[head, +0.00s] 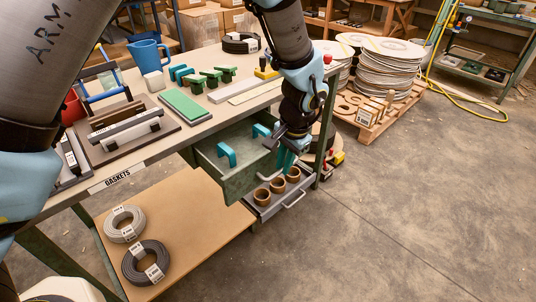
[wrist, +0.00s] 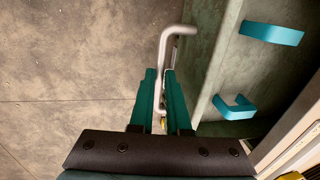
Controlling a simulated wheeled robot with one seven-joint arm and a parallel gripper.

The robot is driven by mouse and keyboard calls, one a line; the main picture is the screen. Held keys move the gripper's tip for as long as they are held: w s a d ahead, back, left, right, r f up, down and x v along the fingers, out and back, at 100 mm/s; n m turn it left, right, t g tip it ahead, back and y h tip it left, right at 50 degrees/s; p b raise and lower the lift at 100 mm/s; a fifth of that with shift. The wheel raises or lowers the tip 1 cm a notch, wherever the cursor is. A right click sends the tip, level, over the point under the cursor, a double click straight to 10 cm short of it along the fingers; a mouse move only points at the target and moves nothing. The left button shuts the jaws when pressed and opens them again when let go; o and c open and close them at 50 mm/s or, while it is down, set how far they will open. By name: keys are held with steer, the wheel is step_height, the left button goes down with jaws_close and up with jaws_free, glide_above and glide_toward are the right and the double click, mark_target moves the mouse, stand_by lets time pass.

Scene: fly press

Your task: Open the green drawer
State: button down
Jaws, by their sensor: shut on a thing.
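The green drawer (head: 238,183) stands pulled out from under the workbench, with two teal U-shaped pieces (head: 226,154) inside it. In the wrist view, the drawer's front wall (wrist: 217,65) is right of my fingers, and the teal pieces (wrist: 271,33) lie beyond it. A bent silver handle (wrist: 162,58) stands off that front. My gripper (wrist: 162,100) is shut on the handle, one teal finger on each side.
Cable coils (head: 146,262) lie on the lower shelf. Stacked discs stand on a pallet (head: 372,128). Floor in front is clear.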

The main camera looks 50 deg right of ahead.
steer(key=shift+s, duration=1.75)
steer(key=c, duration=0.9)
jaws_free()
steer(key=r, duration=0.3)
steer(key=s+r, duration=0.1)
steer(key=r, duration=0.3)
steer(key=s+r+b, duration=0.1)
steer(key=r, duration=0.2)
steer(key=shift+a+r, duration=0.1)
steer(key=shift+r, duration=0.25)
steer(key=shift+w, duration=0.1)
